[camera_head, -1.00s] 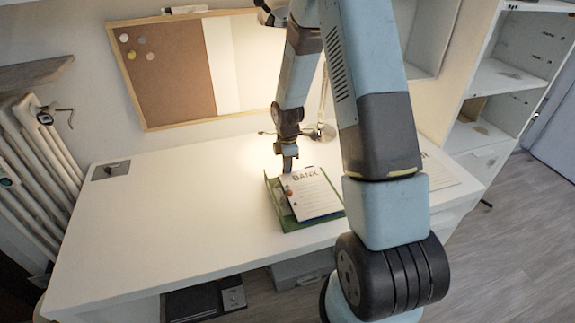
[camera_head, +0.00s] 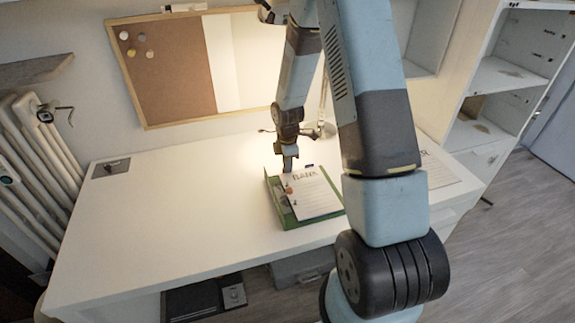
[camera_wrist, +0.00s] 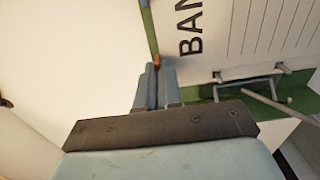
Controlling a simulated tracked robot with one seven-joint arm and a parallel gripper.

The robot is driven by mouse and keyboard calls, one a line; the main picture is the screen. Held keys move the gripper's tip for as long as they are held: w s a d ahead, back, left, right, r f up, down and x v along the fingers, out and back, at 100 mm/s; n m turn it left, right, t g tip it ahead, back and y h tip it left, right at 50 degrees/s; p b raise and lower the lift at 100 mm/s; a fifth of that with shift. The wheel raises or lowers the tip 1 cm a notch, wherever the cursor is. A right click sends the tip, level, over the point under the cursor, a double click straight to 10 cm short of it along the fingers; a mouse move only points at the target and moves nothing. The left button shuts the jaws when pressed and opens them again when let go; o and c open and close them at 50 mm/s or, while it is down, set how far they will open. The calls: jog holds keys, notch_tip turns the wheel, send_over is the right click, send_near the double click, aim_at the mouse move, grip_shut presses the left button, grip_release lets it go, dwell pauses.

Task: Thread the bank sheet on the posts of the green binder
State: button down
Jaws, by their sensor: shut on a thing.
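The green binder (camera_head: 271,187) lies open on the white desk, and its green edge also shows in the wrist view (camera_wrist: 306,104). The white bank sheet (camera_head: 316,196) lies over it; its printed lines and large letters show in the wrist view (camera_wrist: 262,30). My gripper (camera_head: 288,170) is shut on the sheet near its far left corner; its fingers show in the wrist view (camera_wrist: 155,68). The binder's metal post mechanism (camera_wrist: 250,84) is beside the sheet's margin. I cannot tell whether the posts pass through the holes. A small orange spot shows at the fingertips.
The desk (camera_head: 170,225) is clear left of the binder. A lamp base (camera_head: 322,131) stands behind it. Another paper (camera_head: 440,172) lies at the right, partly behind my arm. A corkboard (camera_head: 165,75) is on the wall.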

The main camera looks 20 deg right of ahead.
jog(key=c, duration=1.2)
grip_release()
notch_tip(320, 180, up, 14)
jog(key=shift+f, duration=0.15)
jog(key=s+r+m+t, duration=0.1)
jog(key=s+r+m, duration=0.4)
jog(key=r, duration=0.6)
jog(key=s+r+m+t, duration=0.1)
jog(key=s+r+m, duration=0.3)
jog(key=s, duration=0.3)
jog(key=s+r+m+t, duration=0.2)
jog(key=s+r+m, duration=0.2)
jog(key=s+r, duration=0.2)
jog(key=s+r+m+t, duration=0.1)
jog(key=s+r+m, duration=0.3)
jog(key=s, duration=0.6)
jog(key=shift+s+a+r+m+t, duration=0.2)
jog(key=shift+r+m+t, duration=0.1)
jog(key=shift+r+m, duration=0.15)
